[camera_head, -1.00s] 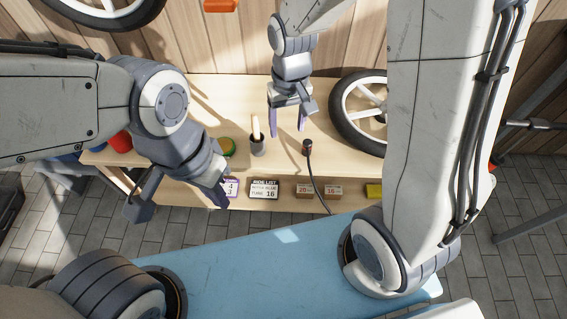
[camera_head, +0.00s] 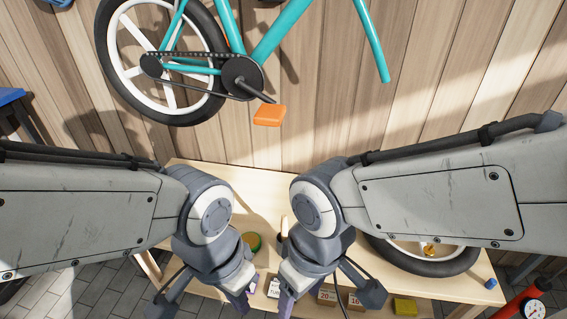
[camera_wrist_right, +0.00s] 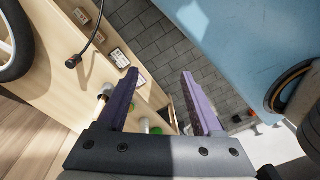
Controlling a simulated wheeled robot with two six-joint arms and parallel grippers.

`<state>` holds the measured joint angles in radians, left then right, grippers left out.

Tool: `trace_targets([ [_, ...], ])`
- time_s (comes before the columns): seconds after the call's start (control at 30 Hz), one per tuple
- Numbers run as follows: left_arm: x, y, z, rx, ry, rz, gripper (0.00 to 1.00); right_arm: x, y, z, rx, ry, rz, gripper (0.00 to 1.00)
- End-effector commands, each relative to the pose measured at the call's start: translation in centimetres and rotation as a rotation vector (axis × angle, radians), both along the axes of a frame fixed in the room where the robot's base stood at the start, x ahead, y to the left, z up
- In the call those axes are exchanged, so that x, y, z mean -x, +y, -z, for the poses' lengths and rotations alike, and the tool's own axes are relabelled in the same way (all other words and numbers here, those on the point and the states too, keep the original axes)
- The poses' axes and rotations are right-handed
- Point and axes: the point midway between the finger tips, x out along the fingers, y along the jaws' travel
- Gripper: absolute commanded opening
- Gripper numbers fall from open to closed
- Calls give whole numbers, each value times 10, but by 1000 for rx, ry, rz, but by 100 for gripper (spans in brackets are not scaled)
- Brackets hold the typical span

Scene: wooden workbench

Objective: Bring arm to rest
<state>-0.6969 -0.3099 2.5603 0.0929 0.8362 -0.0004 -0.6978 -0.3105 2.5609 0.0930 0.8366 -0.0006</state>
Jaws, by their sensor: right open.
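My left arm comes in from the left in the head view, with its gripper (camera_head: 238,302) pointing down over the workbench (camera_head: 290,182). Its purple fingers are seen nearly edge-on, so their opening does not show. My right arm comes in from the right, with its gripper (camera_head: 287,303) close beside the left one. In the right wrist view, the right gripper (camera_wrist_right: 159,72) has its two purple fingers spread apart with nothing between them. I see no object held in either gripper.
A teal bicycle (camera_head: 270,45) with an orange pedal (camera_head: 269,115) is at the wall. A wheel (camera_head: 430,262) lies on the bench under my right arm. A green round item (camera_head: 252,241), boxes (camera_head: 327,295) and a yellow block (camera_head: 405,307) are near. A red-and-black pump (camera_head: 525,305) is at right.

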Motion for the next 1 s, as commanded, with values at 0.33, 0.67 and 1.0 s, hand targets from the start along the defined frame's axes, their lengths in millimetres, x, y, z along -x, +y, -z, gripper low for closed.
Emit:
trace_targets([
  [0.33,0,0,-118,1,-1,0,0,-1,0,-118,-1,-1,1,67],
  [0.67,0,0,-199,1,-1,0,0,-1,0,-199,-1,-1,1,67],
  [1.0,0,0,-197,0,0,0,0,0,0,-197,0,0,1,50],
])
